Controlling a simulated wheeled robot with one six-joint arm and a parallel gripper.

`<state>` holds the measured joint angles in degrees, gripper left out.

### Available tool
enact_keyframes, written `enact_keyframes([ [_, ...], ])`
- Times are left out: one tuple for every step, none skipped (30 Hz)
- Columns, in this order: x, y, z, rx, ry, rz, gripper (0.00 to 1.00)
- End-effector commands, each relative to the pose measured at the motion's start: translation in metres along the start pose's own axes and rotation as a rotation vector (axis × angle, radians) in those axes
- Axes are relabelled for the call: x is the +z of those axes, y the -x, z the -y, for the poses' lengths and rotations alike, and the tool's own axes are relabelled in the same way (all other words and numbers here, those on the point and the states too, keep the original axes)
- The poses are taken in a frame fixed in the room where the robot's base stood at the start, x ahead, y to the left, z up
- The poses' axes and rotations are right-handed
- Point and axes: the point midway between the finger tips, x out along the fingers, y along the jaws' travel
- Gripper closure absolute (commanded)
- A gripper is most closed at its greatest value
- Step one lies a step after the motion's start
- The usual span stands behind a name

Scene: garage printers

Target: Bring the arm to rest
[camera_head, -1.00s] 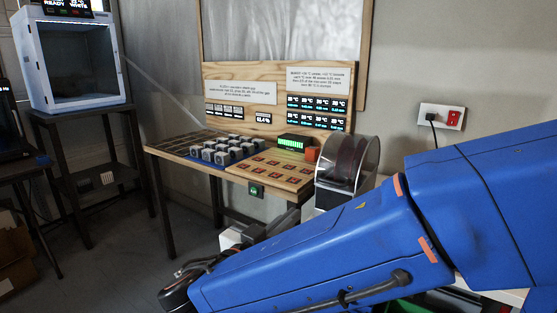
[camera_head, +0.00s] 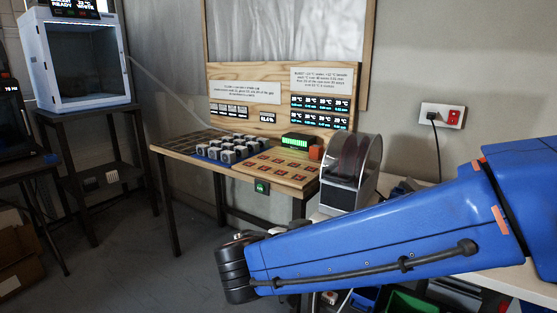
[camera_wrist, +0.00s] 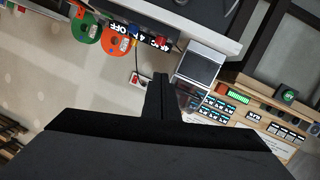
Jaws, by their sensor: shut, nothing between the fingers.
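My blue arm (camera_head: 370,240) reaches in from the right in the head view, its dark wrist joint (camera_head: 236,268) in front of the wooden table. The fingers point at open space, apart from the bench and the table.
A white cabinet (camera_head: 84,66) is at the left.

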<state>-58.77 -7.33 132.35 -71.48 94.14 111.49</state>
Motion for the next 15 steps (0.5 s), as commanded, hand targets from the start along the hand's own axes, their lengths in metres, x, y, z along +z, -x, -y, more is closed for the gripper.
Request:
enact_keyframes([
  [0.004, -0.011, -0.011, 0.017, 0.024, 0.04, 1.0],
  [0.009, -0.017, -0.017, 0.027, 0.044, 0.069, 1.0],
  [0.014, -0.025, -0.027, 0.038, 0.074, 0.11, 1.0],
  [0.019, -0.031, -0.034, 0.045, 0.097, 0.145, 1.0],
  [0.025, -0.038, -0.043, 0.052, 0.121, 0.181, 1.0],
  [0.032, -0.045, -0.053, 0.057, 0.152, 0.231, 1.0],
  [0.038, -0.05, -0.061, 0.06, 0.175, 0.269, 1.0],
  [0.044, -0.055, -0.069, 0.059, 0.195, 0.306, 1.0],
  [0.052, -0.06, -0.079, 0.057, 0.223, 0.354, 1.0],
  [0.058, -0.064, -0.086, 0.053, 0.24, 0.39, 1.0],
  [0.063, -0.066, -0.093, 0.048, 0.258, 0.425, 1.0],
  [0.071, -0.07, -0.102, 0.037, 0.279, 0.472, 1.0],
  [0.077, -0.072, -0.109, 0.029, 0.294, 0.505, 1.0],
  [0.083, -0.073, -0.115, 0.017, 0.309, 0.538, 1.0],
  [0.09, -0.075, -0.123, 0.001, 0.324, 0.581, 1.0],
])
